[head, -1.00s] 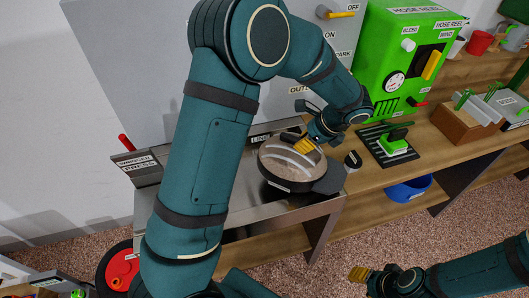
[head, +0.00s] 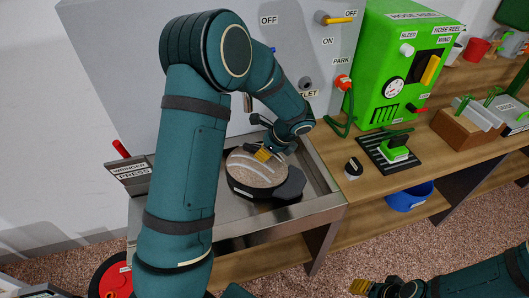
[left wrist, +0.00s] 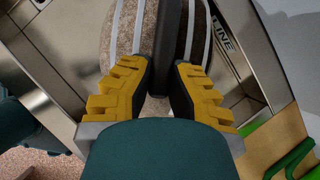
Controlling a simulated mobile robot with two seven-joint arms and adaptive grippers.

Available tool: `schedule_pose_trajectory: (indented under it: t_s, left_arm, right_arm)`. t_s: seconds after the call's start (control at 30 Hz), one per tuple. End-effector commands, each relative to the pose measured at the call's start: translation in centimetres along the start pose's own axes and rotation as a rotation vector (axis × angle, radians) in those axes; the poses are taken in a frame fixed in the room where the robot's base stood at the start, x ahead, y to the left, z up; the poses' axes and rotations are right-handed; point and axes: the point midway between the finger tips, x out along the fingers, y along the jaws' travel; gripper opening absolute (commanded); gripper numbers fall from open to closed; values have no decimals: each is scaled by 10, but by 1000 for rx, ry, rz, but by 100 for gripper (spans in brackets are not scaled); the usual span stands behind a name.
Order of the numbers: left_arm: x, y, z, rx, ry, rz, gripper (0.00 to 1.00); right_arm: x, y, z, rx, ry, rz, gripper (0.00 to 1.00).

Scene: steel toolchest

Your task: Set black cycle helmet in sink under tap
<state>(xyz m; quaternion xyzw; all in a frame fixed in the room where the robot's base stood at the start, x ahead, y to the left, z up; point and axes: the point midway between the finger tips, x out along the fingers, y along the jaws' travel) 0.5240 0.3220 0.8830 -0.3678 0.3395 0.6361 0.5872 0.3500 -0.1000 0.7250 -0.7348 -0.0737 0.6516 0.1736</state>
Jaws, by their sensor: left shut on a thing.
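The helmet (head: 257,172) has a mottled beige-brown top with white stripes and a black rim. It is over the steel sink (head: 318,178); I cannot tell whether it touches the bottom. My left gripper (head: 265,154) is shut on its upper edge. In the left wrist view the yellow fingers (left wrist: 160,92) close on a dark part of the helmet (left wrist: 150,30). A metal spout (head: 248,103) on the grey panel shows behind the helmet, partly hidden by my left arm. My right gripper (head: 361,287) is at the bottom, away from the sink; its jaw state is unclear.
A dark shape (head: 290,186) lies right of the helmet, perhaps its shadow. A black knob (head: 353,168), a green hose reel box (head: 405,60) and a black mat (head: 372,150) with a green tool are to the right. A blue bowl (head: 408,196) is on the lower shelf.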

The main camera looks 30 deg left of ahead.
Motion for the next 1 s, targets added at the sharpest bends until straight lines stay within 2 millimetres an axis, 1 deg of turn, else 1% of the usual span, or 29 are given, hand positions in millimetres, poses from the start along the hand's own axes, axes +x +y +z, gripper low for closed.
schedule_pose_trajectory:
  t_s: [0.27, 0.3, 0.33, 0.63, 0.73, 0.87, 1.0]
  left_arm:
    - [1, 0, -1, 0, 0, -1, 0]
    - [1, 0, -1, 0, 0, 0, 29]
    - [0, 0, -1, 0, 0, 0, 38]
    - [0, 0, -1, 0, 0, 0, 38]
    - [-5, 0, 0, 0, 1, -1, 38]
    - [-23, -1, 0, 0, 1, -3, 38]
    - [-53, -1, 1, 0, 1, -5, 38]
  right_arm:
    - [1, 0, 0, 0, 1, 0, 47]
    - [1, 0, 0, 0, 1, 0, 47]
    - [0, 0, 0, 0, 1, 0, 47]
    - [0, 0, 0, 0, 1, 0, 47]
    - [-2, -1, 0, 0, 0, 0, 47]
    - [-6, -2, 0, 0, -2, 0, 47]
    - [-13, -5, 1, 1, -5, 0, 47]
